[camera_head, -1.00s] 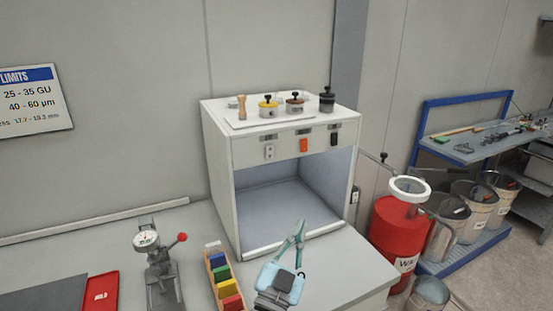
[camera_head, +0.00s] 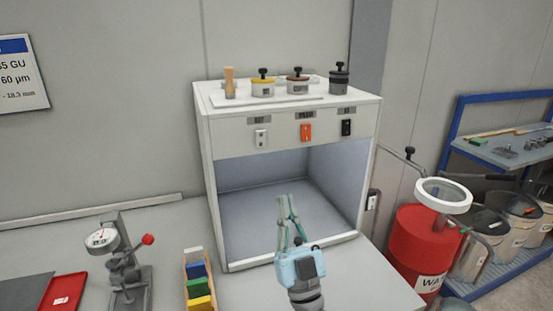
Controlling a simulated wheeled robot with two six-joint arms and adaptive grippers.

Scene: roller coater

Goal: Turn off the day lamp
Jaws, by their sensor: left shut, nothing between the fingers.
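A white light booth (camera_head: 205,170) stands on the bench. Its front panel carries three rocker switches: a light grey one (camera_head: 261,138) at left, an orange one (camera_head: 306,132) in the middle and a black one (camera_head: 346,127) at right. A small label sits above each, too small to read, so I cannot tell which is for the day lamp. My left gripper (camera_head: 287,198) is shut and empty. It points up in front of the booth's opening, below the switches and apart from them in the picture. My right gripper is out of view.
Jars (camera_head: 263,87) and a wooden-handled item stand on the booth's top. A gauge on a stand (camera_head: 104,238) and a box of coloured blocks (camera_head: 197,285) are left of my gripper. A red waste drum (camera_head: 412,240) stands at right. The booth's inside looks empty.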

